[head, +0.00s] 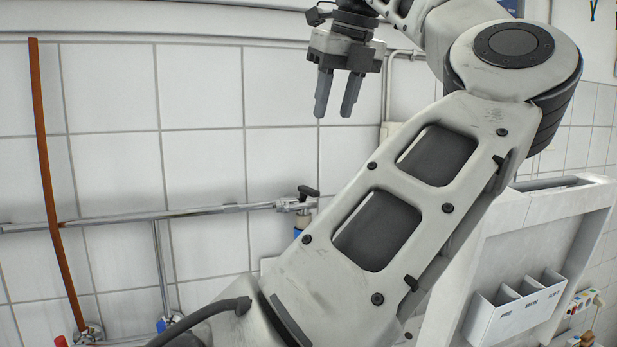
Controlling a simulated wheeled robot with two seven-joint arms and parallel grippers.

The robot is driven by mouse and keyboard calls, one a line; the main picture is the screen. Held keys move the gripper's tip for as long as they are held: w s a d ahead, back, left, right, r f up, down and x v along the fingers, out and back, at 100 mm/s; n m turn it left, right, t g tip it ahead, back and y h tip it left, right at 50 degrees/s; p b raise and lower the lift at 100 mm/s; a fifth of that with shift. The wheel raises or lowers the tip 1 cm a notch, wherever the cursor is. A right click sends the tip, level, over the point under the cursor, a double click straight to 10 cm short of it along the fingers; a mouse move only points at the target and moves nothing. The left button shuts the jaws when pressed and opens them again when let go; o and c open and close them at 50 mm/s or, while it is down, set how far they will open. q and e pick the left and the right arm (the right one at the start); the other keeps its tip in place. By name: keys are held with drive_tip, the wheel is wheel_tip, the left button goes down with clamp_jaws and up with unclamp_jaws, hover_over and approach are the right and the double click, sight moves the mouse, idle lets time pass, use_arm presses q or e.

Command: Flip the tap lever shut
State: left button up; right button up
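A tap (290,205) sits at the right end of a horizontal metal pipe on the tiled wall. Its small black lever (308,192) is on top and sticks out to the right, looking roughly in line with the pipe. A blue and pale fitting (300,226) hangs below the tap, partly hidden by my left arm. My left gripper (335,112) is above and slightly right of the lever in the picture, pointing down. Its two grey fingers are apart with nothing between them, and it does not touch the tap. My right gripper is not in view.
The chrome pipe (160,216) runs along the wall to the left. A thin orange-brown pipe (48,185) rises at far left. Red and blue handles show at lower left.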

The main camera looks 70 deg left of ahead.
sight(313, 190)
use_arm(q)
drive_tip(key=x, duration=1.5)
drive_tip(key=shift+a+f, duration=0.1)
drive_tip(key=shift+f, duration=0.1)
clamp_jaws()
